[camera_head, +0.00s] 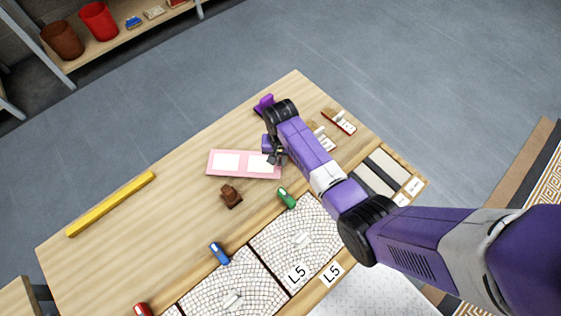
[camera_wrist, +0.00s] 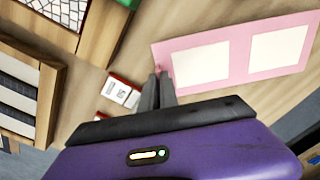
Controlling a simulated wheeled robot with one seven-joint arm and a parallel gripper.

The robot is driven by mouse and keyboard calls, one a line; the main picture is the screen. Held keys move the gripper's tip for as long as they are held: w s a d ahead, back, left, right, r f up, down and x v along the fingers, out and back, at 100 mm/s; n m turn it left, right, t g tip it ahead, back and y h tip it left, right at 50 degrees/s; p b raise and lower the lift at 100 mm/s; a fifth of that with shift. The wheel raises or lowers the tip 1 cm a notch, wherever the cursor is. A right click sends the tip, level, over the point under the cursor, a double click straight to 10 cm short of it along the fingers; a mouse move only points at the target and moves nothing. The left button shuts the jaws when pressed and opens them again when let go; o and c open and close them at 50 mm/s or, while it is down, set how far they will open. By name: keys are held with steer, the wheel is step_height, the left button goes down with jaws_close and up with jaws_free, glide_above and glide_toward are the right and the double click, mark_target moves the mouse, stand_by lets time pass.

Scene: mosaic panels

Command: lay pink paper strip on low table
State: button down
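The pink paper strip (camera_head: 244,164) has white rectangles on it and lies across the middle of the wooden table (camera_head: 180,200), flat or nearly so; I cannot tell whether its whole length touches the wood. It also shows in the wrist view (camera_wrist: 238,56), at the upper right. My gripper (camera_head: 275,158) is at the strip's right end, low over the table. In the wrist view my gripper's fingertips (camera_wrist: 159,78) are close together at the strip's near short edge, with a little pink between them. They look shut on that edge.
A yellow bar (camera_head: 111,204) lies at the table's left. A brown block (camera_head: 231,196), a green object (camera_head: 287,198) and a blue object (camera_head: 219,253) are near the strip. Mosaic panels (camera_head: 297,236) line the front.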

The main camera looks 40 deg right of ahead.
steer(key=shift+f, duration=0.8)
steer(key=shift+f, duration=0.15)
steer(key=c, duration=1.6)
jaws_free()
step_height(320, 180, up, 12)
steer(key=shift+r+p, duration=0.2)
steer(key=shift+p, duration=0.75)
